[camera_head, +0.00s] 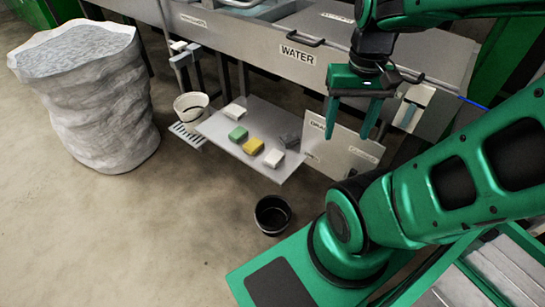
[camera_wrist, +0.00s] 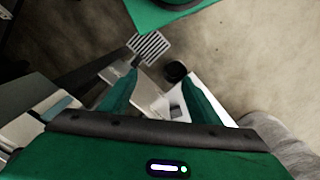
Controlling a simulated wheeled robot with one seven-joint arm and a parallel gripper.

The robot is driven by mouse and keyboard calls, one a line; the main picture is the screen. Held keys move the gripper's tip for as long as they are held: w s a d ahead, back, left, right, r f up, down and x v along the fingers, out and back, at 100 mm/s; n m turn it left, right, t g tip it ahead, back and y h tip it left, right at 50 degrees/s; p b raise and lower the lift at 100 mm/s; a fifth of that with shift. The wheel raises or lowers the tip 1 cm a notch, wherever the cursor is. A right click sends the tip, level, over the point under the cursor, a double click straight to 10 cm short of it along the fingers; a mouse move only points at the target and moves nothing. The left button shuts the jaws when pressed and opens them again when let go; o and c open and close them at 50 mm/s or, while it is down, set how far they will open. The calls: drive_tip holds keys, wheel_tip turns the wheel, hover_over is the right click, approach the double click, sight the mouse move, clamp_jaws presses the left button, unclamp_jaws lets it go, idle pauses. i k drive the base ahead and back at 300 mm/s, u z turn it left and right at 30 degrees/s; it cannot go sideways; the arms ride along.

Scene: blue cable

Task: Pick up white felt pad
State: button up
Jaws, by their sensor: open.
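Two small white blocks lie on a light grey shelf (camera_head: 218,124). One white pad (camera_head: 233,112) is at the back left, and another white pad (camera_head: 274,158) is at the front right edge. I cannot tell by texture which one is felt. My gripper (camera_head: 349,128) is open and empty, pointing down, to the right of the shelf and above its level. In the wrist view my open fingers (camera_wrist: 161,80) show nothing clearly held. A pale shape lies beyond them, too unclear to name.
A green block (camera_head: 238,135), a yellow block (camera_head: 253,146) and a dark grey block (camera_head: 290,140) share the shelf. A white bucket (camera_head: 191,107) stands left of it, and a black bucket (camera_head: 272,214) stands in front. An upright panel (camera_head: 340,150) is at the right. A big sack (camera_head: 88,95) stands far left.

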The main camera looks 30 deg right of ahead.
sight(275, 158)
drive_tip(key=u, duration=0.1)
drive_tip(key=k, duration=1.5)
drive_tip(key=z, duration=0.55)
drive_tip(key=i, duration=1.5)
